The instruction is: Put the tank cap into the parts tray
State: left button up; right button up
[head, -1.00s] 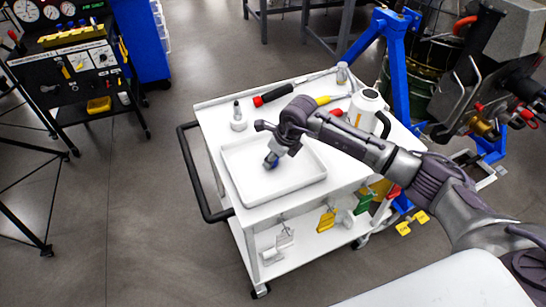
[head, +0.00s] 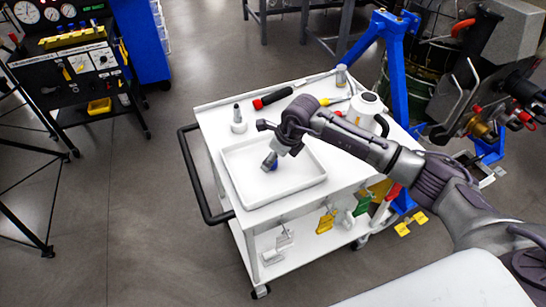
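A small blue piece, which looks like the tank cap (head: 274,167), shows at the fingertips of my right gripper (head: 270,163), over the middle of the white parts tray (head: 296,187). The fingers partly hide the cap. I cannot tell whether they still grip it or whether it rests on the tray floor. My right gripper points down inside the tray's rim, its arm reaching in from the right. The rest of the tray looks empty. My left gripper is not in view.
The tray sits on a white cart with a black handle (head: 193,180). Behind it are a white part with an upright stem (head: 238,121), a red and black screwdriver (head: 272,97), a small metal cylinder (head: 341,76) and a white container (head: 364,109). A blue stand (head: 396,75) is at the right.

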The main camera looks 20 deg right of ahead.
jog(key=shift+p+v, duration=1.65)
jog(key=shift+v, duration=1.05)
